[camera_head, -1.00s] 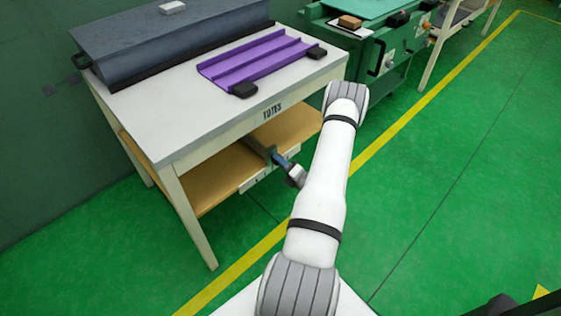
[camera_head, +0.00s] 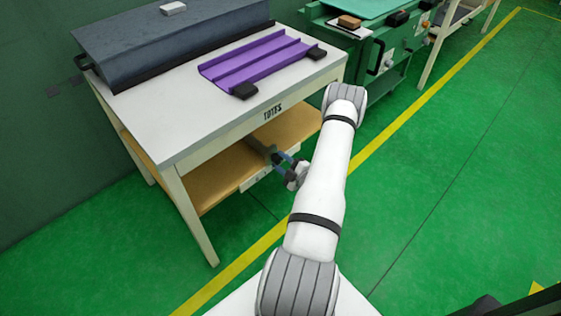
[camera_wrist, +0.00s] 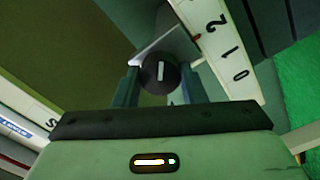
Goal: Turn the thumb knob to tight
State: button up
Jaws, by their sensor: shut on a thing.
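The thumb knob (camera_wrist: 161,73) is a dark round knob with a white line on its face, seen in the middle of the wrist view. The line runs nearly upright in that view. My gripper (camera_wrist: 160,80) has one finger on each side of the knob and is shut on it. In the head view my gripper (camera_head: 279,161) is at the front edge of the lower shelf, under the table. The knob is too small and covered to make out there. No word for tight is readable.
A white scale strip (camera_wrist: 222,45) with 2, 1, 0 and a small red mark runs beside the knob. The wooden shelf (camera_head: 210,180) is under the table (camera_head: 150,130), which carries a purple channelled piece (camera_head: 258,64). Green floor to the right is clear.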

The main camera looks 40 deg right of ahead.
jog(key=m, duration=0.4)
jog(key=shift+m+p, duration=0.3)
jog(key=shift+m, duration=2.5)
jog(key=o, duration=1)
jog(key=s, duration=0.2)
jog(key=s+p, duration=0.1)
jog(key=s, duration=0.4)
jog(key=shift+s+d, duration=0.3)
jog(key=shift+s, duration=0.1)
